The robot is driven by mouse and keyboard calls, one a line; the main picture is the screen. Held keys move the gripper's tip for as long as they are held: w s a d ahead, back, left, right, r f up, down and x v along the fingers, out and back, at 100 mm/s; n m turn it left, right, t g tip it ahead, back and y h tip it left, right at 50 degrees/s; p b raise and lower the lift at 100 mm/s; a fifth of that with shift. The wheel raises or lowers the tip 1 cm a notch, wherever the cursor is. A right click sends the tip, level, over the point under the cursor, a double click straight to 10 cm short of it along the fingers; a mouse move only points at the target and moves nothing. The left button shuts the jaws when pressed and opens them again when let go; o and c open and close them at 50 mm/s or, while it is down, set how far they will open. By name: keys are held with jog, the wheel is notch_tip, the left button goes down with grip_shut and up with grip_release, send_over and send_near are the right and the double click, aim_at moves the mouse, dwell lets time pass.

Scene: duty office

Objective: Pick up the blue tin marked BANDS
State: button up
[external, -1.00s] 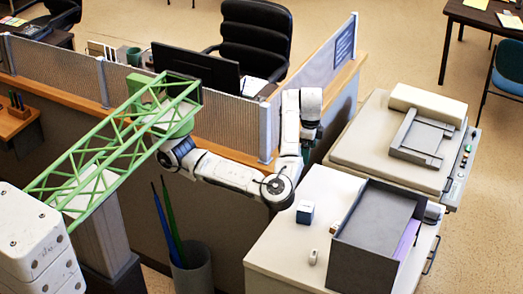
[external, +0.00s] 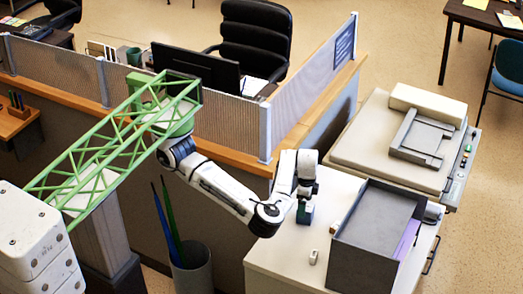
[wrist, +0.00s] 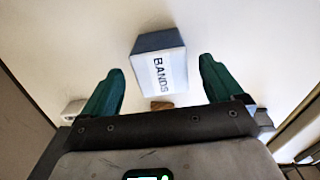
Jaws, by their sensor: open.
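The blue tin (wrist: 158,66) has a white label reading BANDS and stands on the cream cabinet top. In the wrist view it lies between and just beyond my two green fingertips, with a gap on each side. My gripper (wrist: 160,85) is open and empty. In the external view my gripper (external: 305,202) points down at the tin (external: 305,214), which it partly covers. I cannot tell from the pictures the exact height of the fingers over the top.
A dark grey tray box (external: 365,235) stands to the right of the tin. A small white item (external: 313,257) lies in front, and a small brown block (wrist: 162,105) shows in the wrist view. The partition (external: 232,122) runs behind. The cabinet top (external: 283,255) is clear at front left.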

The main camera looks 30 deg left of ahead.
aim_at(307, 221)
jog(key=shift+w+d+f+p, duration=0.1)
jog(key=shift+f+p, duration=0.2)
jog(key=shift+f, duration=1.1)
jog(key=shift+d+f+p, duration=0.1)
jog(key=shift+f+p, duration=0.2)
jog(key=shift+f, duration=1.1)
jog(key=c, duration=1.1)
jog(key=shift+r, duration=0.1)
jog(key=shift+c, duration=0.2)
